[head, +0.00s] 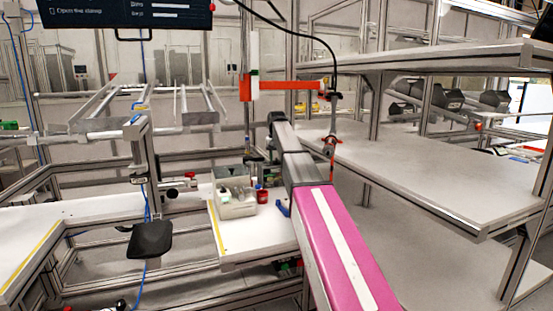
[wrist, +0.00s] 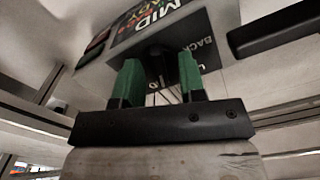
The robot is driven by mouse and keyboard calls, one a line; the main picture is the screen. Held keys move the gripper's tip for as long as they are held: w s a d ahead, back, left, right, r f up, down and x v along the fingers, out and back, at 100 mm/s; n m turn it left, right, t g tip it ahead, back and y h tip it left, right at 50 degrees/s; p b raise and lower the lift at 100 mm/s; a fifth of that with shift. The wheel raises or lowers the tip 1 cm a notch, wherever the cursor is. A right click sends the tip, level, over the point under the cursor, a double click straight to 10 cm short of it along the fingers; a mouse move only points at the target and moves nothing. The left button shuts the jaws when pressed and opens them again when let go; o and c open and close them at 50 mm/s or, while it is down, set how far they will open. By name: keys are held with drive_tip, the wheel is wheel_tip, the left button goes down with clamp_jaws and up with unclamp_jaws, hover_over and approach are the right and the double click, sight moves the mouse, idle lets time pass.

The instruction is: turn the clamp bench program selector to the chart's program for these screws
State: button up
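In the wrist view, a dark panel (wrist: 190,32) carries labels including "MID", "READY" and "BACK". A dark round shape (wrist: 158,50), probably the selector knob, shows just beyond my fingertips. My gripper (wrist: 159,72) has its two green fingers apart, with a gap between them. I cannot tell whether the fingers reach around the knob or touch it. The knob's setting is not readable. In the head view my arm reaches to the middle, and the gripper end is hidden behind it. No screws or readable chart can be made out.
A light bench (head: 258,232) holds a grey bin (head: 236,205) and a small red container (head: 262,195). Shelves (head: 450,185) stand close on the right. A dark screen (head: 120,13) hangs at upper left. A black pad (head: 151,240) sits on a post at left.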

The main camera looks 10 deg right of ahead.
clamp_jaws()
drive_tip(key=n, duration=0.4)
drive_tip(key=shift+n, duration=1.8)
unclamp_jaws()
